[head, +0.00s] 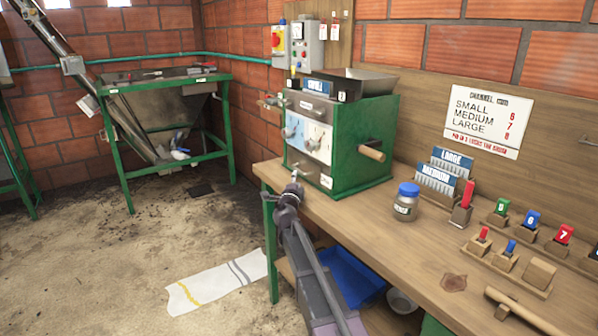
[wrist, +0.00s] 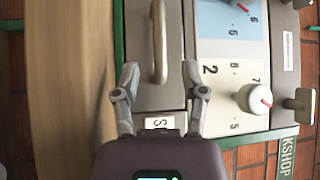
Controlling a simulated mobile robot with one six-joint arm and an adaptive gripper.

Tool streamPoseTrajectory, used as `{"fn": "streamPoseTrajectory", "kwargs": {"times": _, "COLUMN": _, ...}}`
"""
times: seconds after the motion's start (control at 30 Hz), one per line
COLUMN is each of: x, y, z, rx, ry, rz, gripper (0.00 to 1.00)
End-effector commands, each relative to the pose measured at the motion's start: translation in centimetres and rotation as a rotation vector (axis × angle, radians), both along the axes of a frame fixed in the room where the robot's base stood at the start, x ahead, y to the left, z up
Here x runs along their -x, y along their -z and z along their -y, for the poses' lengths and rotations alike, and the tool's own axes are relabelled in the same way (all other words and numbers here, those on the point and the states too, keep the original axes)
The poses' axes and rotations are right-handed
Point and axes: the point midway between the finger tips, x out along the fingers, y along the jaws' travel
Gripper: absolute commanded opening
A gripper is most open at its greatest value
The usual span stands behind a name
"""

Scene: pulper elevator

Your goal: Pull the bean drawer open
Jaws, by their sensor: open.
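The green pulper box (head: 360,148) stands on the workbench with its light dial front facing left. The bean drawer (head: 308,165) is the low grey strip under the dials and looks closed. In the wrist view, turned sideways, the grey drawer face (wrist: 179,85) carries a pale bar handle (wrist: 158,42). My gripper (head: 294,180) is in front of the drawer; in the wrist view (wrist: 159,72) its two fingers are spread. The near end of the handle appears between the fingertips; whether they are level with it in depth I cannot tell.
The wooden bench (head: 400,235) runs right of my gripper, its edge close by. It shows at the left in the wrist view (wrist: 70,90). A knob (wrist: 252,98) sticks out beside the drawer. A blue-lidded jar (head: 406,203) stands on the bench. The floor left of the bench is mostly open.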

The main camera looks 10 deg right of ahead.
Motion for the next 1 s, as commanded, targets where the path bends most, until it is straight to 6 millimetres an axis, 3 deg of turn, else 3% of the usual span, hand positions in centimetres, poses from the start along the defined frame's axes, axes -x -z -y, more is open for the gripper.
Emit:
{"fn": "streamPoseTrajectory", "kwargs": {"times": 0.1, "x": -2.1, "y": -0.4, "z": 0.6, "rx": 0.000, "ry": 0.001, "rz": 0.000, "gripper": 0.55}}
{"fn": "streamPoseTrajectory", "kwargs": {"times": 0.4, "x": -5.0, "y": -0.8, "z": 1.6, "rx": -0.001, "ry": 0.000, "rz": 0.000, "gripper": 0.55}}
{"fn": "streamPoseTrajectory", "kwargs": {"times": 0.87, "x": -5.5, "y": -0.8, "z": 1.9, "rx": -0.001, "ry": 0.000, "rz": 0.000, "gripper": 0.55}}
{"fn": "streamPoseTrajectory", "kwargs": {"times": 1.0, "x": -5.5, "y": -0.8, "z": 1.9, "rx": -0.001, "ry": 0.000, "rz": 0.000, "gripper": 0.17}}
